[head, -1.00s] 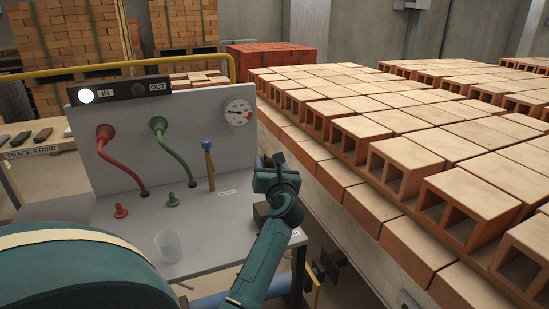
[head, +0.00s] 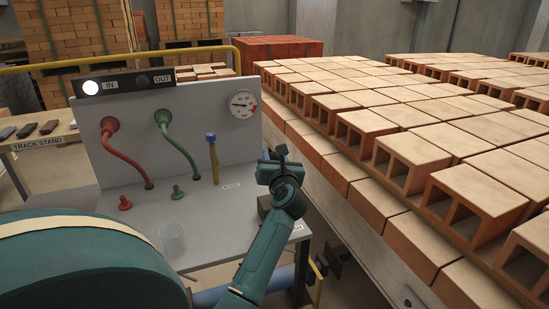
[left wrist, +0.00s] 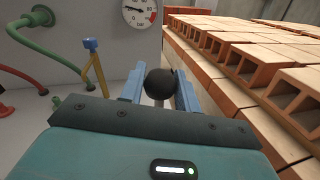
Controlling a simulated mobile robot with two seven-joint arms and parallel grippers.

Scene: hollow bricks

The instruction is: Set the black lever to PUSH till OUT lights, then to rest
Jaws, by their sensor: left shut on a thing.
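The black lever shows its round black knob (left wrist: 160,84) in the left wrist view, between the two blue fingers of my left gripper (left wrist: 159,90). The fingers are shut on the knob. In the head view my left gripper (head: 272,162) is at the right edge of the grey test bench (head: 140,228), and it hides most of the lever. A label at the bench's right edge is partly hidden by my arm. The IN lamp (head: 90,87) is lit white; the OUT lamp (head: 141,80) is dark. My right gripper is not in view.
A pressure gauge (head: 243,104) is on the upright panel. Red (head: 122,152) and green (head: 175,140) hoses, a blue-topped yellow lever (head: 212,157) and a clear cup (head: 172,238) are left of the gripper. Stacked hollow bricks (head: 410,160) stand close on the right.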

